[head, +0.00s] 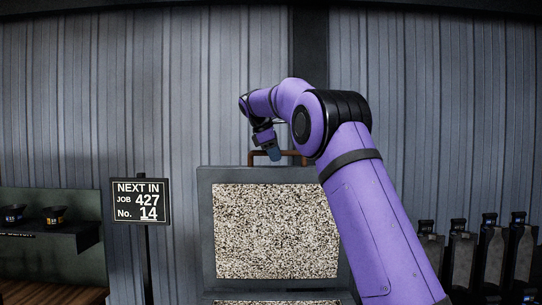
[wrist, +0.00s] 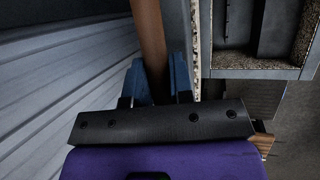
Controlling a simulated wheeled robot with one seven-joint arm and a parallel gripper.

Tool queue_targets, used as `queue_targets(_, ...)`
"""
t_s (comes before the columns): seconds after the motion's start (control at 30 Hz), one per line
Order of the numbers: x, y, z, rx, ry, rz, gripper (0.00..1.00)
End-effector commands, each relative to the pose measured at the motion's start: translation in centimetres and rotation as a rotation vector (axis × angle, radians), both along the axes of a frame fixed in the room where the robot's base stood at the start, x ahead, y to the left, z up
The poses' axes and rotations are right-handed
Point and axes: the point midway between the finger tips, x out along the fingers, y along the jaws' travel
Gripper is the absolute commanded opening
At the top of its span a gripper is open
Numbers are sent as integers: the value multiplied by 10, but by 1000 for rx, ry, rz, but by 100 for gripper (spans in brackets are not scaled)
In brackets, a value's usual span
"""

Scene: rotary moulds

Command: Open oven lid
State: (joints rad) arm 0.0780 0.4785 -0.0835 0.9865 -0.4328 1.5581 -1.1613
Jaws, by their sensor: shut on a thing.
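The oven lid (head: 275,230) stands raised, close to upright, in the head view. It is a grey frame around a speckled panel, and its right side is partly hidden by my purple arm. The brown handle (head: 292,154) runs along the lid's top edge. My gripper (head: 270,151) is at the handle's left part. In the wrist view, my gripper's blue fingers (wrist: 157,80) are shut on the brown handle bar (wrist: 148,40), one on each side. The lid's speckled edge (wrist: 196,40) shows just right of the fingers.
In the wrist view, the oven body (wrist: 278,72) lies at the right, open, with grey walls and speckled lining. A job sign (head: 140,200) stands left of the lid. A shelf (head: 60,237) with dark bowls is at the far left. Dark upright units (head: 490,250) line the right.

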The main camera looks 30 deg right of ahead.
Motion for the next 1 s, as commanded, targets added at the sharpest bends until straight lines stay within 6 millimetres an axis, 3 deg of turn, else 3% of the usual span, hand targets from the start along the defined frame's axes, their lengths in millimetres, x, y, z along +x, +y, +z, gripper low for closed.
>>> queue_targets(0.23,0,1,1,0,-3,3,0)
queue_targets(0.27,0,1,1,0,-3,3,23)
queue_targets(0.37,0,1,1,1,-2,2,46)
queue_targets(0.77,0,4,7,-1,-3,1,46)
queue_targets(1.0,0,23,41,-1,-4,3,46)
